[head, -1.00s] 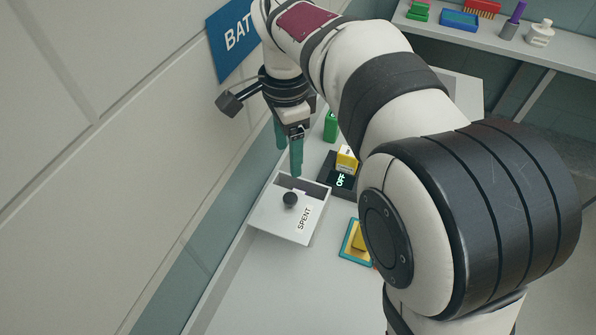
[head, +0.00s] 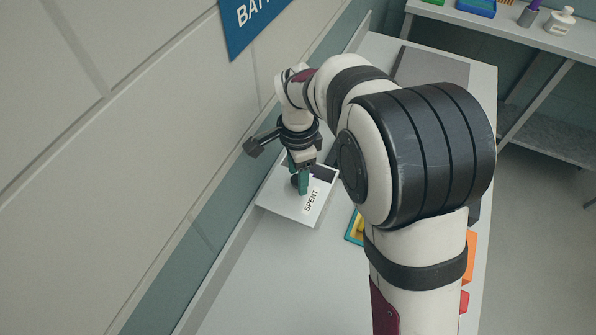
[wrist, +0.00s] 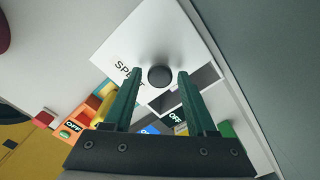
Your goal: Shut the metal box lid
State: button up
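The metal box lid (head: 291,206) is a light grey plate marked "SPENT" with a round dark knob; it also shows in the wrist view (wrist: 135,42). A dark opening into the box (head: 323,172) shows beside the lid's far edge, so the lid only partly covers it. In the wrist view the knob (wrist: 160,76) lies between the two green fingertips, with a gap on each side. My gripper (head: 299,187) is open, down at the lid. A finger partly hides the knob in the head view.
A wall with a blue sign (head: 257,22) stands close to the left of the box. A blue-and-yellow item (head: 354,228) lies right of it. An orange block marked "OFF" (wrist: 84,113) shows in the wrist view. The bench front (head: 262,285) is clear.

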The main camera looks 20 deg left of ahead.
grip_shut()
dwell(1.1)
